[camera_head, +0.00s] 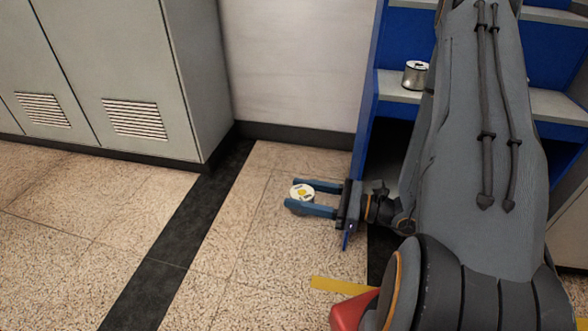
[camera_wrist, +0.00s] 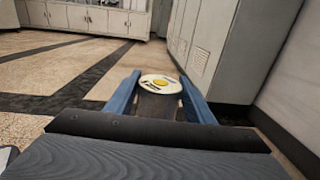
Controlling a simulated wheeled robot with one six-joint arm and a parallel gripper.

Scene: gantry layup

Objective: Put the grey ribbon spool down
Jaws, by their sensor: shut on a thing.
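The grey ribbon spool (camera_head: 301,192) has a pale round top with a yellow centre and dark marks. My gripper (camera_head: 300,196) is shut on it, with one blue finger on each side. In the head view the spool is held over the speckled floor, left of the blue shelf unit. In the wrist view the spool (camera_wrist: 160,84) sits upright between the fingertips of my gripper (camera_wrist: 159,92), its darker grey side showing below the top. Its underside is hidden, and I cannot tell its exact height above the floor.
A blue shelf unit (camera_head: 366,125) with grey shelves stands at the right, partly behind my arm. A metallic can-like spool (camera_head: 415,75) sits on one shelf. Grey cabinets (camera_head: 140,70) stand at the left. A yellow floor strip (camera_head: 340,286) lies below. The floor at left is clear.

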